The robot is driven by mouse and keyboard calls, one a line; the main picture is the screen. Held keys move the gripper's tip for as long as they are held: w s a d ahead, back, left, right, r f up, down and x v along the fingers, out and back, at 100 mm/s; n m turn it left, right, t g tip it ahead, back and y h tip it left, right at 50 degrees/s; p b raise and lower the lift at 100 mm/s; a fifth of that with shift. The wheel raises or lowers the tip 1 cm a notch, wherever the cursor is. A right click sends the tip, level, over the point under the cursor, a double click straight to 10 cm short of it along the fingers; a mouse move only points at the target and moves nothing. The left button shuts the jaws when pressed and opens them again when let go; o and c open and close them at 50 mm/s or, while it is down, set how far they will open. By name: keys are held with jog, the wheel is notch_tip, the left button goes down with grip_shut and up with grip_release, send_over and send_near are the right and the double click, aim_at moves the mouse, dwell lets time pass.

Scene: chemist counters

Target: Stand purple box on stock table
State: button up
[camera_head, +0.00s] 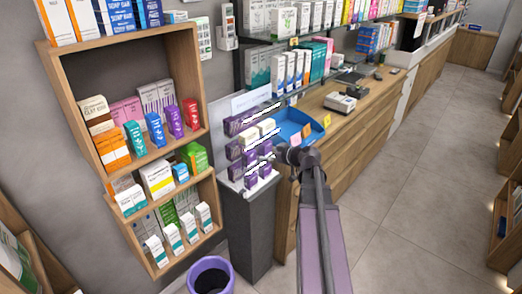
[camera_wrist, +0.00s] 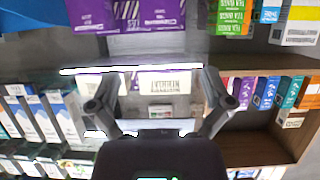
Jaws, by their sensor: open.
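Several purple boxes stand in tiers on a small display rack in the head view, one of them a purple box (camera_head: 233,126) at the upper left. In the wrist view, large purple boxes (camera_wrist: 95,17) show at the top edge. Further purple and white boxes (camera_wrist: 165,82) show beyond the fingers. My gripper (camera_wrist: 156,105) is open, with no box visibly held between its fingers. In the head view, my arm reaches to the right side of the rack and hides part of it. I cannot tell which surface is the stock table.
A blue tray (camera_head: 297,124) lies on the wooden counter (camera_head: 352,130) right of the rack. The rack tops a grey pedestal (camera_head: 248,225). A wooden wall shelf (camera_head: 190,140) with many boxes is at left. A purple bin (camera_head: 211,268) stands below. The right-hand floor (camera_head: 425,180) is clear.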

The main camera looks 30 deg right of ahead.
jog(key=shift+p+v, duration=0.3)
jog(key=shift+v, duration=0.95)
jog(key=s+a+f+g, duration=0.2)
jog(key=a+f+g, duration=0.15)
jog(key=a, duration=0.45)
jog(key=s+a+f+g, duration=0.1)
jog(key=a+f+g, duration=0.25)
jog(key=a, duration=0.55)
jog(key=s+a+f+m+g+h, duration=0.2)
jog(key=s+a+g, duration=0.1)
jog(key=s+a, duration=0.2)
jog(key=s+a+f+m+g+h, duration=0.1)
jog(key=s+a+f+g+h, duration=0.1)
jog(key=s+a, duration=0.3)
jog(key=shift+s+f+m+g, duration=0.25)
jog(key=shift+s+m+g, duration=0.15)
jog(key=shift+s, duration=0.15)
